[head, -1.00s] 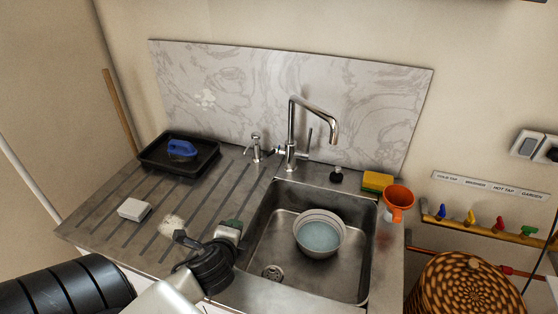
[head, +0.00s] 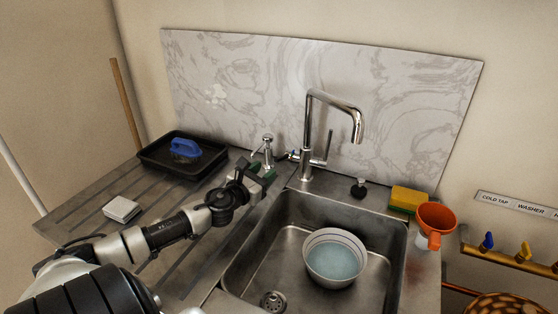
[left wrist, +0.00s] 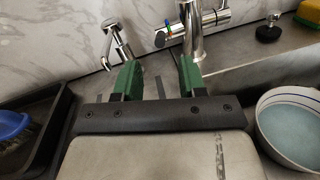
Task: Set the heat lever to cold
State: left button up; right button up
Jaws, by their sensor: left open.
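The chrome tap (head: 308,135) stands upright behind the sink. In the head view a thin lever (head: 328,143) rises on its right side, and a short side handle (head: 293,155) sticks out left. The left wrist view shows that side handle (left wrist: 170,34) with small coloured marks near its end, and the right-hand control (left wrist: 214,17). I cannot tell the heat setting. My left gripper (head: 264,170) is open and empty, left of the tap and short of it. Its green fingers (left wrist: 157,72) point toward the tap's side handle, apart from it. My right gripper is not in view.
A soap dispenser (head: 267,150) stands left of the tap, close beyond my left gripper. A bowl of water (head: 334,258) sits in the sink (head: 262,240). A sponge (head: 407,198) and orange funnel (head: 436,222) are at right. A black tray (head: 198,174) with a blue brush is at left.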

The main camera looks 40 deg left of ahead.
aim_at(278, 160)
pick_arm(q)
jog(key=shift+w+a+p, duration=0.2)
jog(key=shift+w+a, duration=0.05)
jog(key=shift+w, duration=1.65)
jog(key=shift+w+a+p, duration=0.15)
jog(key=shift+w+a, duration=0.05)
jog(key=shift+w, duration=1.65)
jog(key=shift+c, duration=0.3)
grip_shut()
